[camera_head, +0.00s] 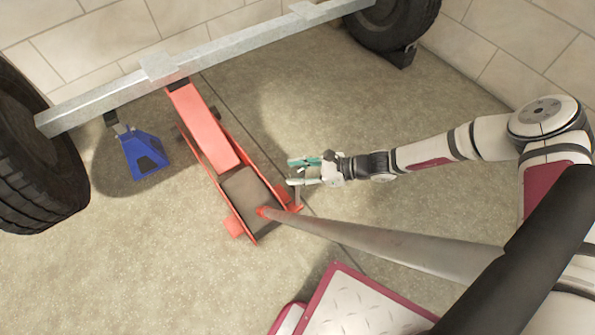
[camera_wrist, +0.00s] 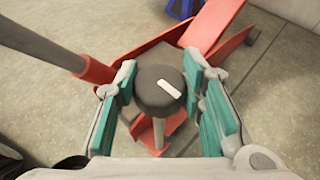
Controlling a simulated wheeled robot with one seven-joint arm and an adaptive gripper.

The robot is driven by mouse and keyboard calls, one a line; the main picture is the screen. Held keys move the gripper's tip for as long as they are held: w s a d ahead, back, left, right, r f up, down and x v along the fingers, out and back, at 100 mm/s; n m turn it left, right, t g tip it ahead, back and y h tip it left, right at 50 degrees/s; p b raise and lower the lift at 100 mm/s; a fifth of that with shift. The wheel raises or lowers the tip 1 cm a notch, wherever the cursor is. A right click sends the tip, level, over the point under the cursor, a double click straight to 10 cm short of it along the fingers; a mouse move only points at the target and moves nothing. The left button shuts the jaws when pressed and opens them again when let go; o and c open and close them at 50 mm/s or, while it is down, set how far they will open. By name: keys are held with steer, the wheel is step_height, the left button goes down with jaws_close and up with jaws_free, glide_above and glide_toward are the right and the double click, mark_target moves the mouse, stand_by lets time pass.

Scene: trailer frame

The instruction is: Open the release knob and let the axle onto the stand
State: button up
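A red floor jack (camera_head: 205,130) stands on the floor, its far end under the grey axle beam (camera_head: 225,45). A blue stand (camera_head: 143,152) is below the axle near the left wheel; I cannot tell whether they touch. The dark round release knob (camera_wrist: 158,88), with a white mark on top, sits on a grey stem at the jack's near end. My gripper (camera_head: 303,172) is beside the jack's near right corner. In the wrist view my gripper (camera_wrist: 165,72) is open, its teal finger pads on either side of the knob, with a gap at the right.
The jack's long grey handle (camera_head: 380,245) slopes from its red socket toward the lower right, near my arm. Black wheels (camera_head: 35,160) flank the axle, and a dark chock (camera_head: 402,57) sits at the right one.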

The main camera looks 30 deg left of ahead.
steer(key=shift+c, duration=0.7)
